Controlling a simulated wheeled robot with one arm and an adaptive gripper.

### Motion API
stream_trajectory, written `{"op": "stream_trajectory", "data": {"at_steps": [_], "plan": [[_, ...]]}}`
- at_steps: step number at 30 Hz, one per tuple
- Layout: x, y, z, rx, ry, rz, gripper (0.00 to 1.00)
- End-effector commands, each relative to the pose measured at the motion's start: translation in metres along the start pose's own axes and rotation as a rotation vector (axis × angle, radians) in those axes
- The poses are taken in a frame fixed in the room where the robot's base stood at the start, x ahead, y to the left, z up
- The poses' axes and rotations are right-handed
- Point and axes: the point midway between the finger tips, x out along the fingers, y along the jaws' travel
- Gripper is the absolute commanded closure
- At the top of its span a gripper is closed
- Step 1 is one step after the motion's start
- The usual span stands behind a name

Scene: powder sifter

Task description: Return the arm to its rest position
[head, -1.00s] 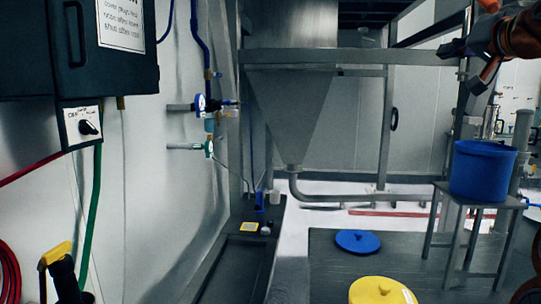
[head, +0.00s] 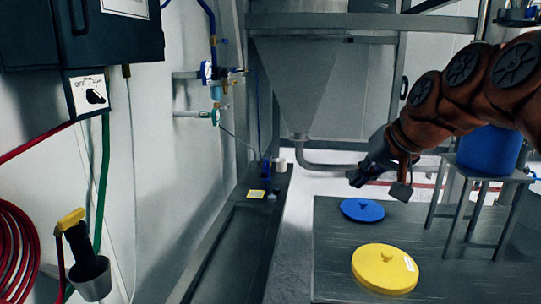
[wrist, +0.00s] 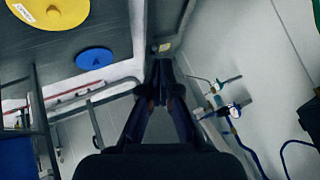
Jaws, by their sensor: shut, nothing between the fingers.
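My orange arm reaches in from the right in the head view. My gripper (head: 380,180) hangs in the air above and behind the blue lid, in front of the pipe below the hopper. In the wrist view my gripper (wrist: 162,75) has its dark fingers together at the tips, with nothing between them.
A blue lid (head: 362,210) and a yellow lid (head: 385,268) lie on the dark platform (head: 335,285). A blue bucket (head: 487,152) stands on a metal stand (head: 453,205) at right, partly behind my arm. A steel hopper (head: 295,80) is behind. Valves (head: 215,90) stick out from the left wall.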

Motion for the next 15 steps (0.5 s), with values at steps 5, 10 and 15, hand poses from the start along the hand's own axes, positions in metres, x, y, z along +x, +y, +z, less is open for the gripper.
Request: {"op": "stream_trajectory", "data": {"at_steps": [5, 10, 15], "plan": [[0.024, 0.006, 0.077, -0.02, -0.151, 0.066, 1.0], [0.04, 0.019, 0.153, -0.035, -0.292, 0.132, 1.0], [0.047, 0.04, 0.23, -0.051, -0.43, 0.206, 1.0]]}}
